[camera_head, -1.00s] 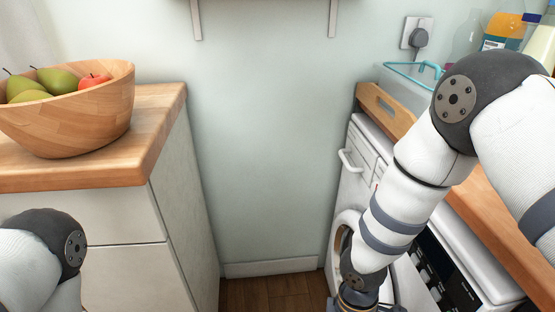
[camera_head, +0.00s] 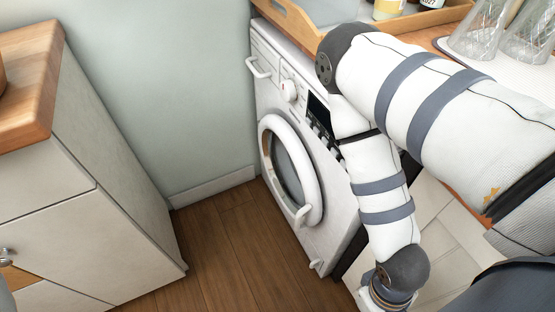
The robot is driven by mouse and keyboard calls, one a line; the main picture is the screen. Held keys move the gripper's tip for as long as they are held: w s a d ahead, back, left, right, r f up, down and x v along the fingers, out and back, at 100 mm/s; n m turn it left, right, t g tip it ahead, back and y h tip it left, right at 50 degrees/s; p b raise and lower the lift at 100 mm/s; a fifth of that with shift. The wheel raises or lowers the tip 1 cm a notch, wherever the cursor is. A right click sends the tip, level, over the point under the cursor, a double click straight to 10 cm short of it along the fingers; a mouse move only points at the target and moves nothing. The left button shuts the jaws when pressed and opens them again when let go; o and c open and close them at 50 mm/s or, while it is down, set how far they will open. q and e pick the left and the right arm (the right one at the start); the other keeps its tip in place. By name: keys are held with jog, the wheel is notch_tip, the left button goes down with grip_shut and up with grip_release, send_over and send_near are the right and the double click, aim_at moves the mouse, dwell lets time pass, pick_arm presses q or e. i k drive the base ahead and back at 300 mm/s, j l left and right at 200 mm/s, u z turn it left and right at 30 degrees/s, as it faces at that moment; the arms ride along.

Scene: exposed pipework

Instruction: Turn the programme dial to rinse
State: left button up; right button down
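The programme dial (camera_head: 289,90) is a round white knob with a red mark, on the upper front panel of the white washing machine (camera_head: 262,97). It is in plain view, left of the machine's dark display (camera_head: 318,108). The round door (camera_head: 313,178) below it looks closed. My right arm comes in from the right, passes in front of the machine's right side and hangs down. Its gripper is past the bottom edge, apart from the dial and out of sight. My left gripper is not in view.
A wooden worktop with a wooden tray (camera_head: 288,22) and glasses (camera_head: 482,30) lies above the machine. A cream cabinet with a wooden top (camera_head: 30,85) stands at the left. The wooden floor (camera_head: 230,250) between them is clear.

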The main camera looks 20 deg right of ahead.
aim_at(289, 89)
jog(key=i+z, duration=0.1)
jog(key=z, duration=0.4)
jog(key=i+j+z, duration=0.1)
jog(key=z, duration=0.35)
jog(key=j+z, duration=0.1)
jog(key=z, duration=0.4)
jog(key=i, duration=0.05)
